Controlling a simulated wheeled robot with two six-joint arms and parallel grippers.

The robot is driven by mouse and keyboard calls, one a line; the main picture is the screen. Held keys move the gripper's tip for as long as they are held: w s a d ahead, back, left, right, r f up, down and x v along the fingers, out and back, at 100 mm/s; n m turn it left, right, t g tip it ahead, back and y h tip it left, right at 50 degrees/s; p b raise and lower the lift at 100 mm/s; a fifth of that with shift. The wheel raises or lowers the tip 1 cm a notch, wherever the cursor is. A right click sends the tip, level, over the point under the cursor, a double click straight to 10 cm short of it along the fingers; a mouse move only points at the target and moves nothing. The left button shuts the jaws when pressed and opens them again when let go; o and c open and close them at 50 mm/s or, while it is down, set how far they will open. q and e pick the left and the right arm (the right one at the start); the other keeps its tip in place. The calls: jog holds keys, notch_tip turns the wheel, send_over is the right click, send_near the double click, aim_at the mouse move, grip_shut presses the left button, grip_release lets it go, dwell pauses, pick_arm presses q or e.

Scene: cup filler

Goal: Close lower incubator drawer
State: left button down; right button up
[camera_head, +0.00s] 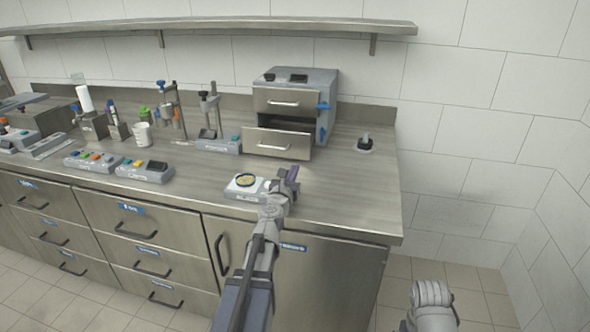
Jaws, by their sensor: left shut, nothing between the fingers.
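The incubator (325,88) is a grey box with two steel drawers, standing on the counter against the back wall. Its upper drawer (287,102) looks closed. Its lower drawer (277,143) is pulled out toward me, with a dark gap above its front and a bar handle on it. My left gripper (288,178) is shut and empty, in front of and below the lower drawer in the picture, apart from its handle. My right arm shows only as a link at the bottom right; its gripper is out of view.
A white device with a round dish (246,180) sits beside my left gripper. A small round-based item (365,144) stands right of the incubator. Dispensing stands (210,112) and button boxes (145,171) are to the left. A shelf (220,26) runs above.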

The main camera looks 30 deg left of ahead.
aim_at(305, 148)
pick_arm(q)
jog(key=x, duration=1.2)
jog(key=shift+w, duration=0.4)
jog(key=shift+w, duration=0.1)
jog(key=x, duration=1.3)
jog(key=shift+w, duration=0.25)
jog(key=shift+w+a+r, duration=0.1)
jog(key=shift+w+a, duration=0.05)
jog(key=shift+w, duration=0.1)
jog(key=v, duration=1.5)
jog(key=shift+w, duration=0.1)
